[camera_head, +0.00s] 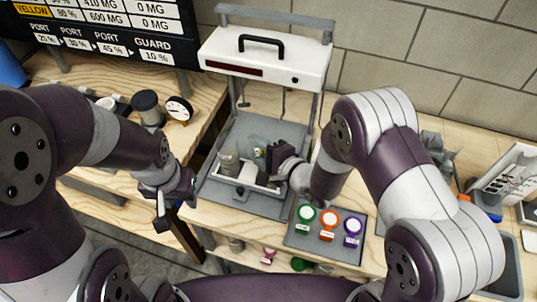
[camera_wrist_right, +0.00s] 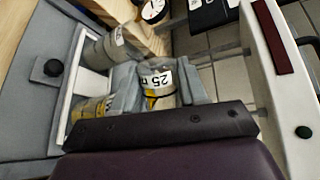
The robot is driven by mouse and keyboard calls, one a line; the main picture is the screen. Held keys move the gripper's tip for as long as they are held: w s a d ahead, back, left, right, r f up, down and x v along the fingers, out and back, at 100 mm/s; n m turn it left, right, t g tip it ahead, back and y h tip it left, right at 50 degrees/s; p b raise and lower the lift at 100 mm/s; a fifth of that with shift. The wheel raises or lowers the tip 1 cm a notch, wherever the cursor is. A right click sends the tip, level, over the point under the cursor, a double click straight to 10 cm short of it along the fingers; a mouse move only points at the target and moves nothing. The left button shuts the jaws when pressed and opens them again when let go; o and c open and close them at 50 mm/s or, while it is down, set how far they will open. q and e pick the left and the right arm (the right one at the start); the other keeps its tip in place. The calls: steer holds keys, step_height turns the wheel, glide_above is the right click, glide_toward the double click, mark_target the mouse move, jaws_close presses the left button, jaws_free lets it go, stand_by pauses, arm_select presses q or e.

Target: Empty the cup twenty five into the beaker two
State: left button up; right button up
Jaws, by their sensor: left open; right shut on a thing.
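The cup twenty five (camera_wrist_right: 158,78), a clear cup with a white "25" label, is between the grey fingers of my right gripper (camera_wrist_right: 155,88), which is shut on it. In the head view my right gripper (camera_head: 262,158) is over the white tray (camera_head: 236,182) under the white-topped stand, and the cup is mostly hidden. Two clear containers stand in the tray in the wrist view: one at the upper left (camera_wrist_right: 102,50) and one with yellowish marks (camera_wrist_right: 88,109). Their labels are unreadable, so I cannot tell which is beaker two. My left gripper (camera_head: 173,212) is open and empty, left of the stand.
A dial (camera_head: 179,109) and a dark-topped cylinder (camera_head: 147,107) stand on the left bench. The stand's white head (camera_head: 265,58) and posts surround the tray. A gap separates the benches.

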steer(key=shift+w+d+r+m+y, duration=0.15)
steer(key=shift+d+m+y, duration=0.1)
steer(key=shift+m, duration=0.3)
steer(key=shift+w+d+r+m+y, duration=0.1)
steer(key=shift+m+y, duration=0.15)
steer(key=shift+m, duration=0.3)
stand_by(1.8)
steer(key=shift+w+d+r+m+y, duration=0.1)
steer(key=shift+d+m+y, duration=0.15)
steer(key=shift+m+y, duration=0.25)
steer(key=shift+w+d+r+m+y, duration=0.1)
steer(key=shift+d+m+y, duration=0.15)
steer(key=shift+m, duration=0.35)
stand_by(2.5)
